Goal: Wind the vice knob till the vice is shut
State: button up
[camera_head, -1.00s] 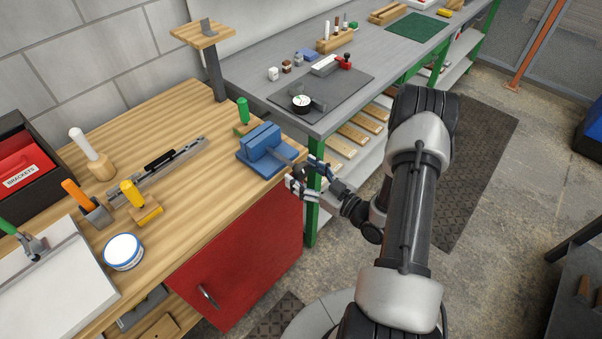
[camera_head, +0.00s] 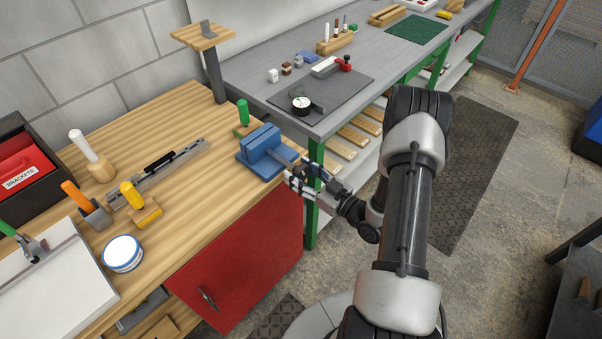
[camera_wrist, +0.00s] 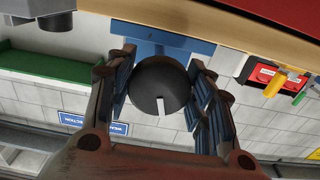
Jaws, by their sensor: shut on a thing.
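The blue vice (camera_head: 262,150) stands at the right end of the wooden bench top, its screw pointing toward my gripper. In the wrist view the vice's blue body (camera_wrist: 165,40) is behind the knob. The knob (camera_wrist: 158,88) is a dark round disc with a pale mark that points downward. My gripper (camera_head: 303,175) is at the knob, just off the bench edge. In the wrist view my gripper (camera_wrist: 160,92) has one finger on each side of the knob and is shut on it. In the head view my fingers hide most of the knob, and I cannot tell the jaw gap exactly.
A green-handled tool (camera_head: 243,112) stands behind the vice. A metal rail (camera_head: 165,170) lies left of it. A grey bench (camera_head: 380,60) with a dark mat runs behind to the right. The red cabinet front (camera_head: 240,260) is below the vice.

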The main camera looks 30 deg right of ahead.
jog(key=shift+c, duration=0.7)
jog(key=m, duration=0.4)
jog(key=shift+p, duration=0.3)
jog(key=o, duration=1.1)
jog(key=shift+s, duration=0.1)
jog(key=v, duration=1.2)
